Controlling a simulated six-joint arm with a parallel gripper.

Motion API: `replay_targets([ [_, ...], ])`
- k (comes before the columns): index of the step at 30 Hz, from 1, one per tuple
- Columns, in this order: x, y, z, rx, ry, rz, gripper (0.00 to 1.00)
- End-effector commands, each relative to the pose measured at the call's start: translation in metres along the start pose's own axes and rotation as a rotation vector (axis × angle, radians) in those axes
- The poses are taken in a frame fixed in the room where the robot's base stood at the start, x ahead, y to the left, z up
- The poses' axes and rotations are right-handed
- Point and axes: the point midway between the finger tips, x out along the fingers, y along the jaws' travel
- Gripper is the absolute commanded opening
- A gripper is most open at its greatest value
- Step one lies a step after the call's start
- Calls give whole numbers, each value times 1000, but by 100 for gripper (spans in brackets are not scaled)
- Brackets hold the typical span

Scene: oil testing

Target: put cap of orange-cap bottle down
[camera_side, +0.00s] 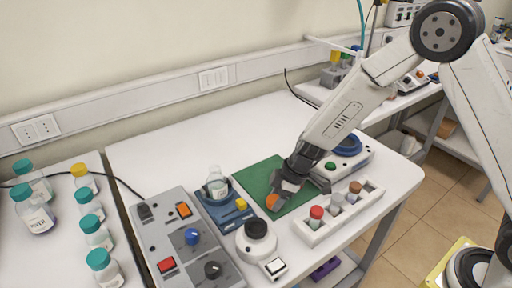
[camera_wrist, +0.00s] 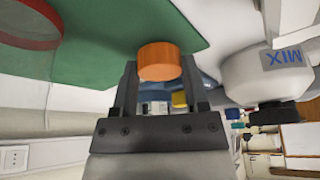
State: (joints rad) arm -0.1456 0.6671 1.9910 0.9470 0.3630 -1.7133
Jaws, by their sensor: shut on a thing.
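The orange cap (camera_side: 272,201) is held between the fingertips of my gripper (camera_side: 280,194), low at the front part of the green mat (camera_side: 256,172). In the wrist view the orange cap (camera_wrist: 158,60) sits at the ends of both fingers of my gripper (camera_wrist: 159,78), with the green mat (camera_wrist: 120,35) behind it. I cannot tell whether the cap touches the mat. A clear bottle (camera_side: 216,186) stands upright in a blue device left of the mat, with no coloured cap visible on it.
A white rack (camera_side: 316,233) with red-, grey- and brown-topped vials stands right of the mat. A round white mixer (camera_side: 257,240) with a black top is in front. A grey control panel (camera_side: 185,250) is at left. Teal-capped bottles (camera_side: 92,230) line the left table.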

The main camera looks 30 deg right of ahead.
Motion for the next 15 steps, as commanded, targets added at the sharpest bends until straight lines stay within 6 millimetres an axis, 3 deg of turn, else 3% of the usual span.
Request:
replay_targets([
  [14, 5, 0, 2, 0, 0, 0, 4],
  [15, 4, 0, 2, -1, 0, 1, 70],
])
